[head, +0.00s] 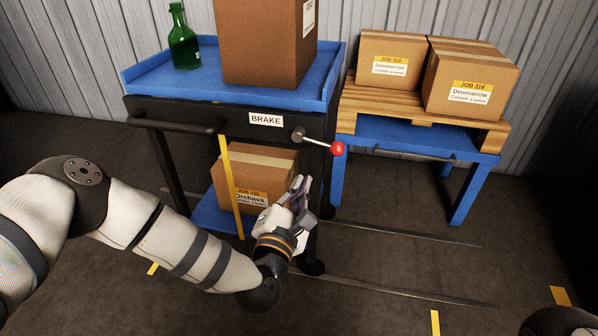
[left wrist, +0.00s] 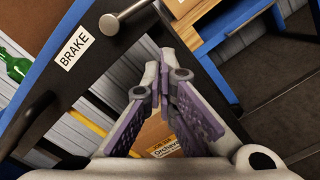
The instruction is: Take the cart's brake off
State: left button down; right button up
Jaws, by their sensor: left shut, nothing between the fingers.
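The cart (head: 229,102) has a blue top tray and a dark front panel with a white BRAKE label (head: 266,119). The brake lever (head: 316,141) sticks out to the right from a round hub and ends in a red ball knob (head: 337,149). My left gripper (head: 301,184) is shut and empty, below the lever and in front of the cart's lower shelf. In the left wrist view the gripper (left wrist: 162,66) points up past the lever's hub (left wrist: 110,23), apart from it; the red knob is out of that view. My right gripper is not seen.
A green bottle (head: 183,42) and a large carton (head: 265,40) stand on the cart's tray. Another carton (head: 262,171) sits on the lower shelf. A blue table (head: 425,148) at right bears a pallet (head: 420,109) with two cartons.

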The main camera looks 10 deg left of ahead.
pick_arm(q)
jog(key=s, duration=0.5)
jog(key=shift+s+a+f+p, duration=0.1)
jog(key=shift+s+p, duration=0.3)
